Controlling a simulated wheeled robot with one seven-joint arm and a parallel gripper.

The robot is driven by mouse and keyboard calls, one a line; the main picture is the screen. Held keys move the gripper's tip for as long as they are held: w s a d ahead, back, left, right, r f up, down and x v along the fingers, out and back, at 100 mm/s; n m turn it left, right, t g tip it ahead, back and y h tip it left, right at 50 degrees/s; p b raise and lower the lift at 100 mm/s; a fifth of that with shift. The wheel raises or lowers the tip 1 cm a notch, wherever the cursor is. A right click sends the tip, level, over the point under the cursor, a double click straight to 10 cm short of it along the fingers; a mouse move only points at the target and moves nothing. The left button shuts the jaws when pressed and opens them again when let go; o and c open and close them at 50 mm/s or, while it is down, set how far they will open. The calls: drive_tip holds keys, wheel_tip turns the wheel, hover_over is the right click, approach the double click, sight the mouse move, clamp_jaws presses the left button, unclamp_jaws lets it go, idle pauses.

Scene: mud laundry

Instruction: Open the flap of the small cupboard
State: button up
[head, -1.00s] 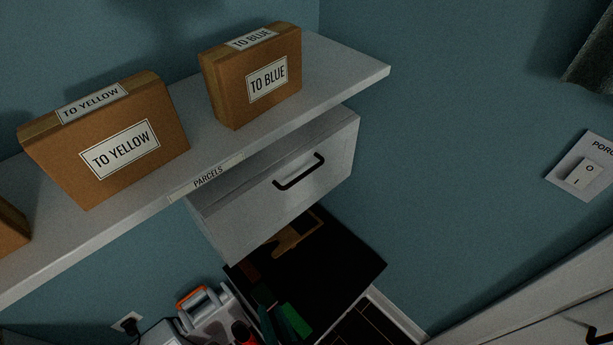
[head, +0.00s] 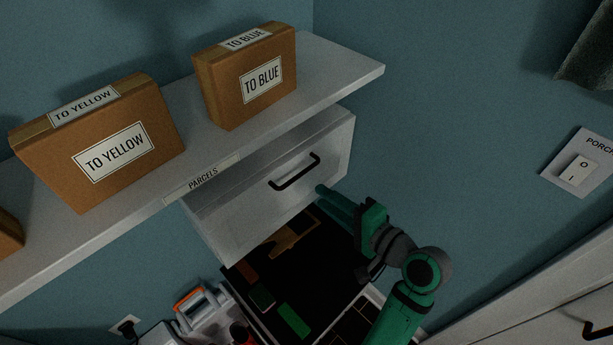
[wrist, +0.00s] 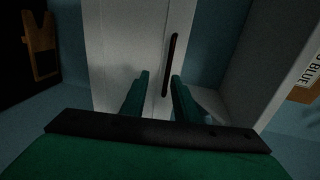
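The small cupboard is a white box under the shelf, with a white front flap (head: 290,205) that looks shut. A dark bar handle (head: 295,171) is fixed to the flap; in the wrist view the handle (wrist: 171,62) stands nearly upright. My gripper (head: 321,196) is just below and right of the handle in the head view, its fingers pointing toward the flap. In the wrist view my gripper (wrist: 160,76) has its two green fingers apart, with the handle's lower end showing in the gap between them. I cannot tell whether the fingers touch the flap.
Above is a white shelf (head: 350,70) with brown parcels (head: 150,125) (head: 245,75) on it. Below the cupboard is an open dark drawer or tray (head: 255,290) with several items. A blue wall and light switch (head: 580,170) are at right.

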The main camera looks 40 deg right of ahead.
sight(302, 175)
drive_tip(key=shift+y, duration=0.3)
drive_tip(key=w, duration=0.7)
drive_tip(key=shift+w+d+r, duration=0.25)
drive_tip(key=shift+w+f, duration=0.1)
drive_tip(key=shift+w, duration=0.3)
clamp_jaws()
